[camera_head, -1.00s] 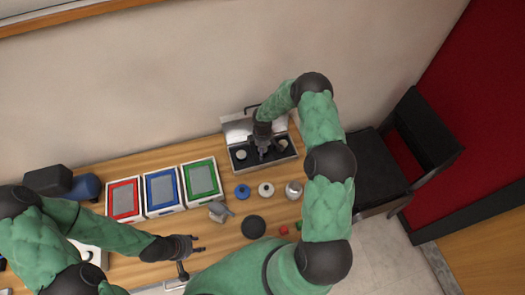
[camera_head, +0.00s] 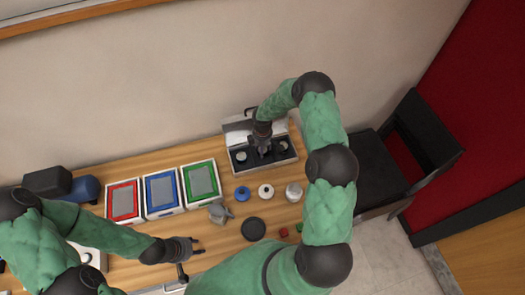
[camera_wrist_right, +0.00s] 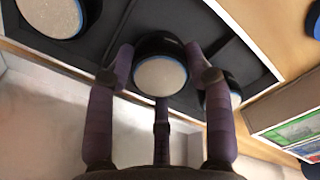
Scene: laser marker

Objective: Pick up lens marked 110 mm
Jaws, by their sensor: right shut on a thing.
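An open lens case (camera_head: 236,169) with a dark insert stands at the back right of the table. My right gripper (camera_head: 264,152) is over its middle. In the right wrist view, the purple fingers of the right gripper (camera_wrist_right: 168,82) are shut around a black lens (camera_wrist_right: 160,73) with a blue ring and a pale face. A second lens (camera_wrist_right: 60,14) lies in the insert at upper left. A third lens (camera_wrist_right: 220,96) is partly hidden behind a finger. No 110 mm marking is legible. My left gripper (camera_head: 197,246) is open and empty at the front of the table.
Red (camera_head: 124,201), blue (camera_head: 162,190) and green (camera_head: 199,180) framed trays stand left of the case. A blue knob-like piece (camera_head: 242,193), a white one (camera_head: 266,191), a metal jar (camera_head: 293,192) and a black disc (camera_head: 253,229) lie in front. A black chair (camera_head: 375,168) stands right.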

